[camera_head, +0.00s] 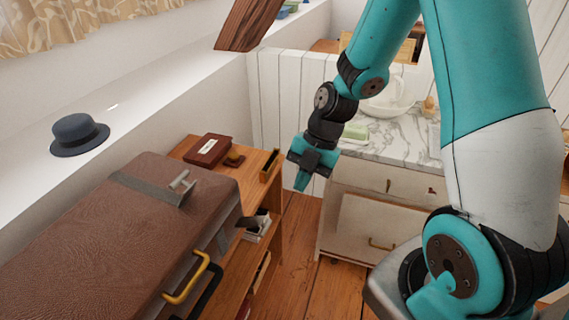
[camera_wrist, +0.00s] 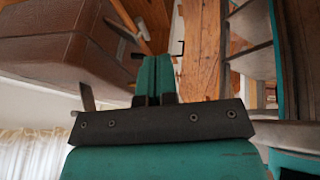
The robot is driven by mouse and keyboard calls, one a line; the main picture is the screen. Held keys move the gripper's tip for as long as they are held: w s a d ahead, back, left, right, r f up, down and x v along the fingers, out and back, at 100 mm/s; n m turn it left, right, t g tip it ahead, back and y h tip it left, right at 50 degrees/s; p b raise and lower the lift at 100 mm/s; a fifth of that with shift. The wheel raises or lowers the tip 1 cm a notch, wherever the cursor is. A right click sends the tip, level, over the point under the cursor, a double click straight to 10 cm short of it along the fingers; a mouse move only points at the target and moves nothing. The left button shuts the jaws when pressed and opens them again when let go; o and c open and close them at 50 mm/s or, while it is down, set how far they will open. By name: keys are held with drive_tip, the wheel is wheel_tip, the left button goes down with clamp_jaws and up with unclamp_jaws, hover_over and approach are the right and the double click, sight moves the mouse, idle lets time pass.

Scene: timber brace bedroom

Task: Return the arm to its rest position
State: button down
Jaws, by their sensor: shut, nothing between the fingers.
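My arm is bent over the right side of the head view, teal and white with dark joints. My gripper (camera_head: 302,181) hangs from it with the fingers pointing down. It is in front of the marble-topped cabinet and to the right of the wooden shelf unit. In the wrist view the two teal fingers (camera_wrist: 156,75) are together with nothing between them. The gripper is apart from the furniture in the head view.
A brown leather case (camera_head: 110,235) with a yellow handle fills the lower left. A wooden shelf unit (camera_head: 265,195) stands beside it. A marble-topped cabinet (camera_head: 365,210) is behind my gripper. A blue hat (camera_head: 78,135) sits on the white ledge. Wooden floor (camera_head: 298,250) lies clear between.

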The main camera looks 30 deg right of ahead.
drive_tip(key=s+a+r+m, duration=1.3)
drive_tip(key=s+r+m, duration=0.2)
drive_tip(key=r+m, duration=0.2)
drive_tip(key=shift+r+m+t+h, duration=0.3)
drive_tip(key=shift+m+h, duration=0.1)
drive_tip(key=shift+m, duration=0.4)
drive_tip(key=c, duration=1.8)
unclamp_jaws()
drive_tip(key=shift+w, duration=0.1)
drive_tip(key=shift+c, duration=0.2)
